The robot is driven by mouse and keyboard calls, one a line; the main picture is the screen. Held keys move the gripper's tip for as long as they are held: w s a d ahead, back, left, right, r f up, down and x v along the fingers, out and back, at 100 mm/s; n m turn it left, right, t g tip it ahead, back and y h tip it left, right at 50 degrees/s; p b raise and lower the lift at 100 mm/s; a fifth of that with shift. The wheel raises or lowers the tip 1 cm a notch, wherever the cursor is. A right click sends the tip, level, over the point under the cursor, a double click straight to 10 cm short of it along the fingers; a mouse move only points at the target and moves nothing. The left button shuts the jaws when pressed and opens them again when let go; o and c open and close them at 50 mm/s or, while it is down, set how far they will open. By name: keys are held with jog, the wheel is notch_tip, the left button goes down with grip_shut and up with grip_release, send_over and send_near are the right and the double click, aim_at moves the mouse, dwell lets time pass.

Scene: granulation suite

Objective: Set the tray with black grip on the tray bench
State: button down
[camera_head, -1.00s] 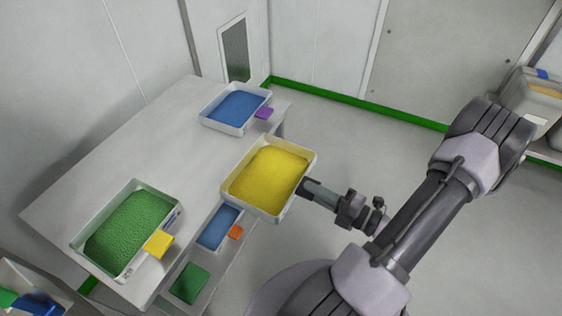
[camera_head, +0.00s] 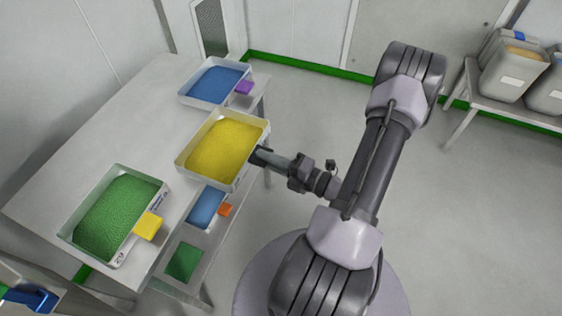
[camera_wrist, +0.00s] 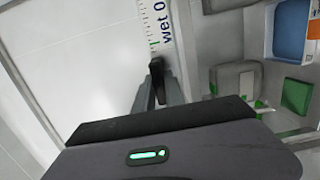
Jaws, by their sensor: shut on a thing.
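The tray with black grip is the white tray (camera_head: 181,166) filled with yellow granules. My gripper (camera_head: 260,155) is shut on its grip at the tray's right side, and the fingers hide most of the grip. The tray is level and lies over the right part of the tray bench (camera_head: 110,130), between a blue-filled and a green-filled tray. I cannot tell whether it touches the bench top. In the wrist view the tray's wall (camera_wrist: 160,22) carries a scale and partly cut-off "wet" lettering. My gripper (camera_wrist: 157,75) reaches up to it there.
The blue-filled tray (camera_head: 187,100) with a purple grip stands behind. The green-filled tray (camera_head: 68,222) with a yellow grip stands in front. A lower shelf holds a blue tray with an orange grip (camera_head: 225,210) and a green item (camera_head: 184,262). Bins (camera_head: 512,75) stand at right.

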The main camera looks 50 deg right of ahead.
aim_at(198, 141)
jog(key=x, duration=0.6)
jog(key=a+p+x, duration=0.1)
jog(key=x, duration=0.5)
jog(key=a+x, duration=0.1)
jog(key=x, duration=0.5)
jog(key=shift+w+a, duration=0.1)
jog(key=shift+a, duration=0.25)
jog(key=shift+w+f+b, duration=0.25)
jog(key=shift+f+b, duration=0.45)
jog(key=shift+f, duration=0.15)
jog(key=shift+f+b, duration=0.3)
jog(key=shift+b, duration=0.05)
jog(key=c, duration=1.3)
grip_release()
jog(key=shift+s, duration=0.15)
